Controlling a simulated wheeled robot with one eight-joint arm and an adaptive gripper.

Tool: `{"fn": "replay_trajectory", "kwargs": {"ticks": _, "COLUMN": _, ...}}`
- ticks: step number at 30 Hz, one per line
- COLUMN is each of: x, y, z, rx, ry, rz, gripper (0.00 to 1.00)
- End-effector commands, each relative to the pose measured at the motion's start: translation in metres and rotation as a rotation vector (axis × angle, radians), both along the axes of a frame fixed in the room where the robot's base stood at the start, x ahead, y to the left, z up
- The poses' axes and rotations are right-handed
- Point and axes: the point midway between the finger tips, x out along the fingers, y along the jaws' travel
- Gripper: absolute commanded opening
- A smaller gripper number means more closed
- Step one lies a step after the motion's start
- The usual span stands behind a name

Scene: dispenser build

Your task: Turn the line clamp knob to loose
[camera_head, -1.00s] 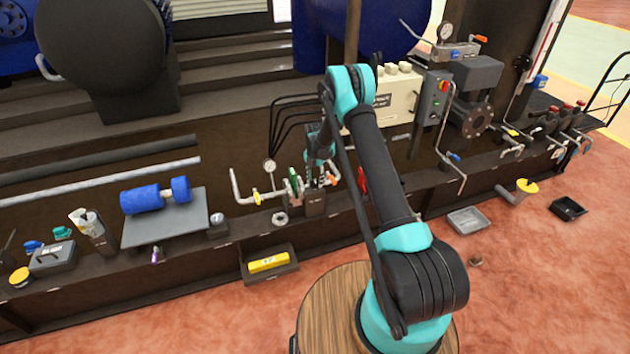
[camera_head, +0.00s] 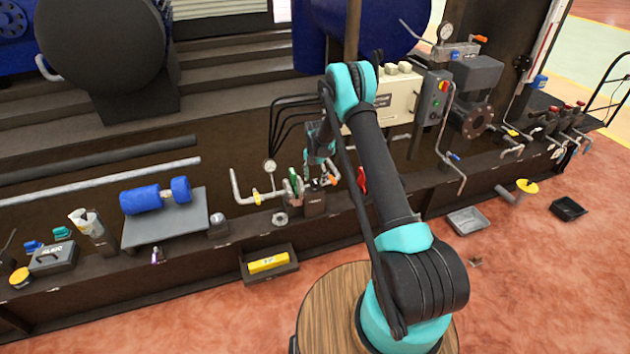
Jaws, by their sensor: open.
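My gripper (camera_head: 314,184) points down at the small pipe assembly in the middle of the bench, just above the dark clamp block (camera_head: 315,203). It is open, with nothing seen between its fingers. The clamp knob cannot be made out; the gripper and its small size in the view hide it. A green part (camera_head: 295,183) stands just left of the gripper, and an orange handle (camera_head: 334,179) lies just right of it. The pipe with a yellow fitting (camera_head: 257,197) runs in from the left. I cannot tell whether the fingers touch anything.
A pressure gauge (camera_head: 269,167) stands left of the gripper. A red lever (camera_head: 362,180) is close on the right. A tray with a yellow block (camera_head: 268,262) hangs at the bench front.

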Motion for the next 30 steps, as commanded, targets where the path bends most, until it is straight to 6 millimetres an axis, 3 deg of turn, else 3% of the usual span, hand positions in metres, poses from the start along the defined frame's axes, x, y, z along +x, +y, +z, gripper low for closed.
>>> {"fn": "replay_trajectory", "kwargs": {"ticks": 15, "x": 0.0, "y": 0.0, "z": 0.095, "rx": 0.0, "ry": 0.0, "rz": 0.0, "gripper": 0.61}}
{"fn": "replay_trajectory", "kwargs": {"ticks": 21, "x": 0.0, "y": 0.0, "z": 0.109, "rx": 0.0, "ry": 0.0, "rz": 0.0, "gripper": 0.61}}
{"fn": "replay_trajectory", "kwargs": {"ticks": 30, "x": 0.0, "y": 0.0, "z": 0.111, "rx": 0.0, "ry": 0.0, "rz": 0.0, "gripper": 0.61}}
